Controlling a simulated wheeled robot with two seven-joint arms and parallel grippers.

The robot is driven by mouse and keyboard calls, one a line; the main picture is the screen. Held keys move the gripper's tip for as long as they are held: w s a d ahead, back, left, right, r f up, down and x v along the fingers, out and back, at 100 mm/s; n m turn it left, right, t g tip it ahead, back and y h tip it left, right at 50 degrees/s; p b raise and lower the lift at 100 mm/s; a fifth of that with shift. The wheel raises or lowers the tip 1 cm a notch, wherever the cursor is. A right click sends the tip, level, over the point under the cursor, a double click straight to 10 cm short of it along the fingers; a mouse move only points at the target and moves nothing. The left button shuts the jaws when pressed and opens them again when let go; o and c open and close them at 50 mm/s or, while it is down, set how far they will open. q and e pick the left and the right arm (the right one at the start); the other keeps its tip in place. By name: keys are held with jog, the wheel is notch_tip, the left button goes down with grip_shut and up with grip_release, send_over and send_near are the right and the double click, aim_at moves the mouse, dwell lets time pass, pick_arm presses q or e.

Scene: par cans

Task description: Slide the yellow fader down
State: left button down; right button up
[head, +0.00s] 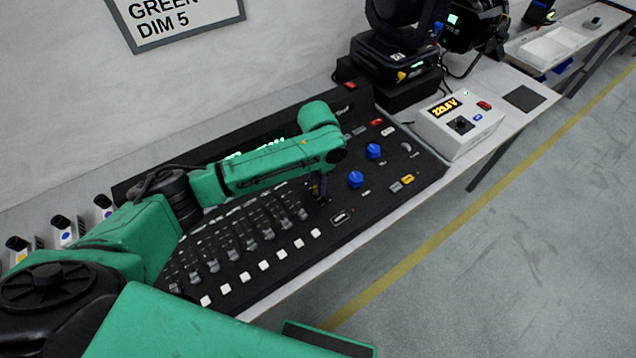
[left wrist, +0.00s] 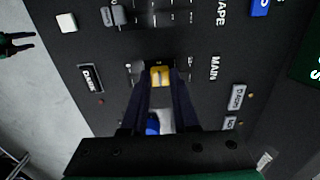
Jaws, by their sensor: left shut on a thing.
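The yellow fader (left wrist: 160,76) is a small yellow cap on the black console, beside the printed word MAIN in the left wrist view. My left gripper (head: 318,196) points down at the console, to the right of the grey faders in the head view. It is shut on the yellow fader, with a dark finger on each side of the cap in the left wrist view. In the head view the gripper mostly hides the cap. My right gripper (left wrist: 22,43) shows small at the left edge of the left wrist view, off the console, with its fingers apart.
The black console (head: 345,228) carries several grey faders (head: 250,240), white buttons (head: 264,264) and blue knobs (head: 355,179). A white meter box (head: 460,128) and a stage light (head: 395,50) stand behind. The floor (head: 500,230) in front is clear.

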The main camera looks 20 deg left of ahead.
aim_at(328, 203)
dwell(0.6)
pick_arm(q)
jog(key=s+d+p, duration=0.2)
jog(key=d+p, duration=0.1)
jog(key=shift+s+r, duration=0.25)
jog(key=shift+r, duration=0.05)
jog(key=shift+s+d+f, duration=0.1)
jog(key=shift+d+f, duration=0.05)
jog(key=shift+d, duration=0.1)
jog(key=shift+f, duration=0.15)
jog(key=c, duration=0.6)
grip_release()
jog(key=shift+c, duration=0.2)
notch_tip(328, 203, up, 15)
jog(key=shift+f+b, duration=0.15)
jog(key=shift+b, duration=0.3)
